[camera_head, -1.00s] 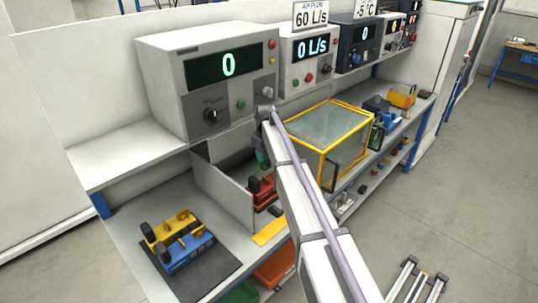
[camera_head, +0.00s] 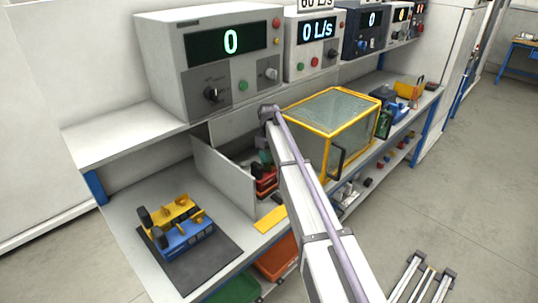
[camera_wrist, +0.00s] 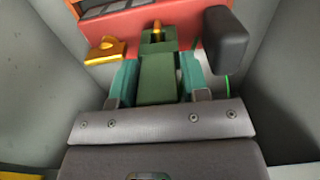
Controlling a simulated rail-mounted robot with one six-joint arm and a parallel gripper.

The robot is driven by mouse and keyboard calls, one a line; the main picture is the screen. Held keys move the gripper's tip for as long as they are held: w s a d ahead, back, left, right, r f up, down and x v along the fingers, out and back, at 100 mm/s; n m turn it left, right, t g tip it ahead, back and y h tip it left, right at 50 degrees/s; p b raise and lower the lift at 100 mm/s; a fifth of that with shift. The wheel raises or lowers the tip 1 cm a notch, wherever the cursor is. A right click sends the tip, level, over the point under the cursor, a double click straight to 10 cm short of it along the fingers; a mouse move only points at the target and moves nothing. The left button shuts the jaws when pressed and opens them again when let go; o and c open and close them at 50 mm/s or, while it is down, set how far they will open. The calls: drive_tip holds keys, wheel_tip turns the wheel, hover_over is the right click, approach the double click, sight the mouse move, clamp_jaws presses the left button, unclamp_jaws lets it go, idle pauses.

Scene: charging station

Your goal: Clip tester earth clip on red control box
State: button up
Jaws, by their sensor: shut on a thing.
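The red control box (camera_wrist: 135,26) fills the top of the wrist view, with a gold lug (camera_wrist: 106,50) on its left and a dark grey block (camera_wrist: 225,40) on its right. My gripper (camera_wrist: 157,80) has teal fingers shut on a green clip (camera_wrist: 158,78). The clip points at the box, and its far end overlaps a gold post (camera_wrist: 157,27) there. I cannot tell whether the clip grips the post. In the head view the red box (camera_head: 265,186) stands in a walled bay, partly hidden by my arm. My gripper (camera_head: 265,157) is just above it, mostly hidden.
Grey partition walls (camera_head: 224,173) enclose the bay closely. A yellow-framed clear case (camera_head: 330,120) stands right of my arm. Yellow and blue boxes (camera_head: 185,238) sit on a dark mat at the left. Instruments (camera_head: 215,65) line the shelf above.

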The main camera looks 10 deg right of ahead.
drive_tip(key=shift+f, duration=0.25)
drive_tip(key=o, duration=1)
drive_tip(key=shift+o, duration=0.2)
drive_tip(key=shift+r, duration=0.15)
wheel_tip(320, 180, up, 11)
drive_tip(key=p, duration=1.1)
drive_tip(key=shift+f, duration=0.2)
drive_tip(key=s+m, duration=0.6)
drive_tip(key=s, duration=3.3)
drive_tip(key=shift+s+m, duration=0.3)
drive_tip(key=shift+m, duration=0.1)
